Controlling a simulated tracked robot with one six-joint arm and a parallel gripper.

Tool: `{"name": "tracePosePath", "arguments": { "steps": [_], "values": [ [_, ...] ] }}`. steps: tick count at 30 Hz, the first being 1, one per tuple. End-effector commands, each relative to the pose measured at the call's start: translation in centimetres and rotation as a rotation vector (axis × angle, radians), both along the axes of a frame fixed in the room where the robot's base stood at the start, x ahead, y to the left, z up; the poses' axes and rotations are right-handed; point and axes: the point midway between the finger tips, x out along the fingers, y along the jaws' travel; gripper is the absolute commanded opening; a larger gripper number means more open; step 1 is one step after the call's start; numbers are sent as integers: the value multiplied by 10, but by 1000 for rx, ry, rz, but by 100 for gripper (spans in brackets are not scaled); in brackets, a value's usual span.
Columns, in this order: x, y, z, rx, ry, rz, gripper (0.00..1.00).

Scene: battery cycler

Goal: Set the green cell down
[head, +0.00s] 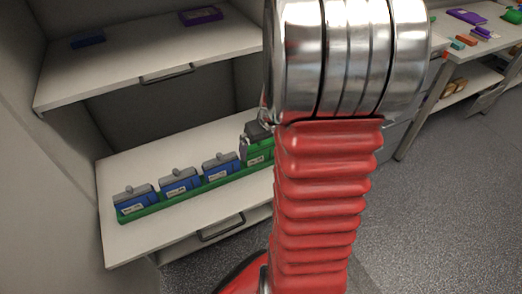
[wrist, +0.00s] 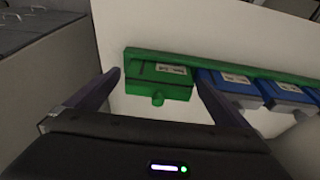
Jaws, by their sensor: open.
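The green cell (wrist: 158,82) sits at one end of the green rail (wrist: 225,68), in line with the blue cells. In the head view the green cell (head: 260,150) is at the right end of the row, partly hidden by my arm. My gripper (wrist: 157,76) is open, with one finger on each side of the green cell. I see a gap at the left finger; the right finger's tip overlaps the cell's right edge in the picture, and I cannot tell whether it touches.
Several blue cells (head: 179,181) with grey tops stand along the rail on the white lower shelf (head: 180,226). An upper shelf (head: 140,60) overhangs behind, holding a purple box (head: 201,16) and a blue item (head: 88,41). The shelf front is bare.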

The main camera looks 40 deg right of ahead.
Motion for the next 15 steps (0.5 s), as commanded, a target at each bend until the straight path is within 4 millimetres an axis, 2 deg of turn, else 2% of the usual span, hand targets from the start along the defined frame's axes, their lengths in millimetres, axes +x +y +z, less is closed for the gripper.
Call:
{"name": "tracePosePath", "arguments": {
  "steps": [15],
  "values": [
    [-18,5,72,-3,-4,-1,100]
  ]
}}
